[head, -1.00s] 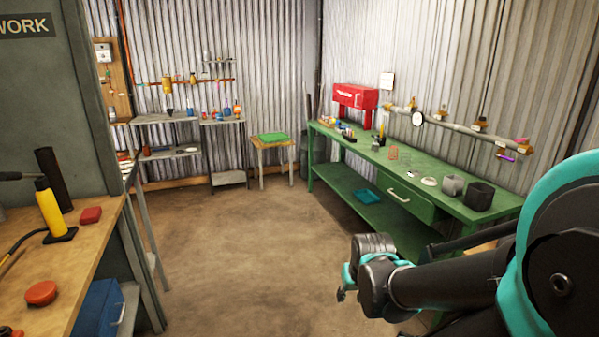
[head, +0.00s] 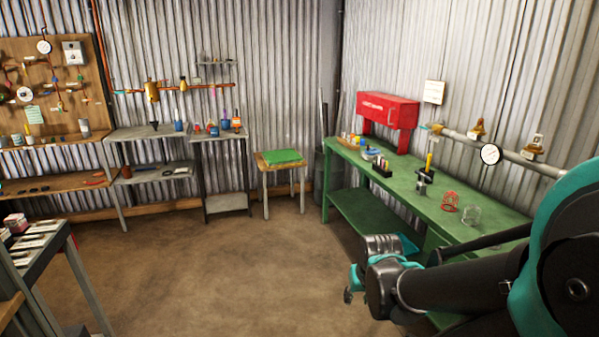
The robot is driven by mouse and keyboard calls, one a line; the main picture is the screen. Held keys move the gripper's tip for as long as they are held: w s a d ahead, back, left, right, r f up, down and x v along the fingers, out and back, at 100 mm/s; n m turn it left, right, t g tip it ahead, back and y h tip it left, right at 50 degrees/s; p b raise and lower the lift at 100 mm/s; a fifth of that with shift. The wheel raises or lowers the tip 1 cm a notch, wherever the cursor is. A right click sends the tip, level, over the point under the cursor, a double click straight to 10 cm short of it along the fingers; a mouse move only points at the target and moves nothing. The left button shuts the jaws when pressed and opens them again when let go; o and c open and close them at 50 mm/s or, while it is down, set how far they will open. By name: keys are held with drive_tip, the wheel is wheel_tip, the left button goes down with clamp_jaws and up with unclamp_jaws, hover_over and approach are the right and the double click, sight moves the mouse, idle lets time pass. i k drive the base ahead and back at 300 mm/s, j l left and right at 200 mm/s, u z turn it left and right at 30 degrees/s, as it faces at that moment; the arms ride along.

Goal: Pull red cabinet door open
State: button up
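The red cabinet (head: 387,110) stands on red legs at the far end of the green workbench, against the corrugated wall. It has pale lettering and a small handle on its front, and its door looks shut. My gripper (head: 352,284) is at the lower middle of the head view, low over the floor in front of the bench and well apart from the cabinet. Its fingers are small and partly hidden by my wrist, so I cannot tell whether they are open.
The green workbench (head: 409,189) runs along the right wall with bottles, a clamp-like tool and a red wire coil (head: 450,201) on top. A stool with a green top (head: 283,157) and grey shelves (head: 150,133) stand at the back. The middle floor is clear.

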sight(383, 109)
drive_tip(key=i+z, duration=0.15)
drive_tip(key=i, duration=0.7)
drive_tip(key=i+j+z, duration=0.1)
drive_tip(key=i, duration=0.7)
